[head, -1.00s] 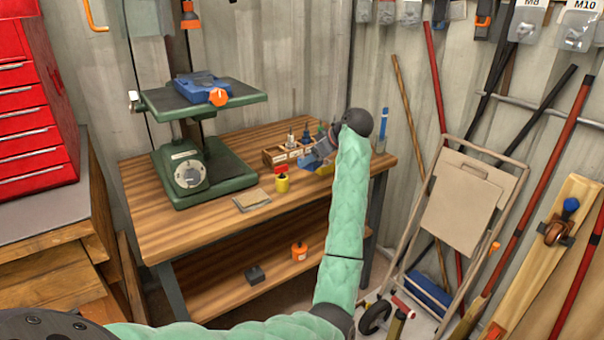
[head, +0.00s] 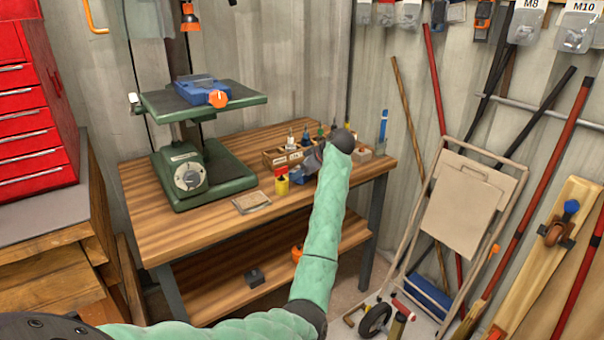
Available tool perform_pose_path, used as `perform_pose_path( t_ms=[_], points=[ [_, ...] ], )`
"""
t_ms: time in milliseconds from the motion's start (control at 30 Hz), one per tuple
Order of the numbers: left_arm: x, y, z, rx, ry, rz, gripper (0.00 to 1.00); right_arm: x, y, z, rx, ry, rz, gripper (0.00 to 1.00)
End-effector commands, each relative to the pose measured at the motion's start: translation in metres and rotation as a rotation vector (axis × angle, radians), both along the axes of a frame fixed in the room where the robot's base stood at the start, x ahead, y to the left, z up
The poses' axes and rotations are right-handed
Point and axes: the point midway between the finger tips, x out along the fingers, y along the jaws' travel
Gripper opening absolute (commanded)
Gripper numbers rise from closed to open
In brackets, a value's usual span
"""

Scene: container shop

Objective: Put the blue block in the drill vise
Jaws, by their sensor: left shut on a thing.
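The drill vise (head: 196,90) is blue with an orange knob and sits on the green drill press table at the back left. My left gripper (head: 304,174) is low over the back right of the wooden bench, in front of the small parts tray and well to the right of the vise. It is shut on a small, dark bluish thing, which I take for the blue block; my forearm and wrist partly hide it, so its outline is unclear. My right gripper is not in view.
The green drill press (head: 190,178) stands on the bench (head: 200,222). A wooden tray (head: 272,158) is behind. The bench front is clear. A folded cart (head: 460,210) stands right.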

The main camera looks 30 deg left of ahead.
Motion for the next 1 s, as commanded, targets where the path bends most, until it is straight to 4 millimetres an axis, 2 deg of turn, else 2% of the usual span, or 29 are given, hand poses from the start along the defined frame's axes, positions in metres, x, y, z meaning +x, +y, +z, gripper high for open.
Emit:
perform_pose_path(
  t_ms=[400,433,533,867,1000],
  points=[
    [0.0003,0.0002,-0.0042,0.002,-0.003,0.000,0.02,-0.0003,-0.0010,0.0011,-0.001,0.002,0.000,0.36],
    [0.0002,0.0001,-0.0066,0.001,-0.001,-0.001,0.56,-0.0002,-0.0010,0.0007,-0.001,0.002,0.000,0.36],
    [0.0002,0.0002,-0.0066,0.001,-0.001,0.000,0.76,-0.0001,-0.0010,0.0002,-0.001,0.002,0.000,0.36],
    [0.0000,0.0003,-0.0060,0.001,-0.001,0.000,0.76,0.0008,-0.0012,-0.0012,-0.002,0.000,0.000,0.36],
    [0.0005,-0.0081,0.0032,0.000,-0.002,-0.001,0.76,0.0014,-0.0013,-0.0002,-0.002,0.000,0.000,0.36]
  ],
)
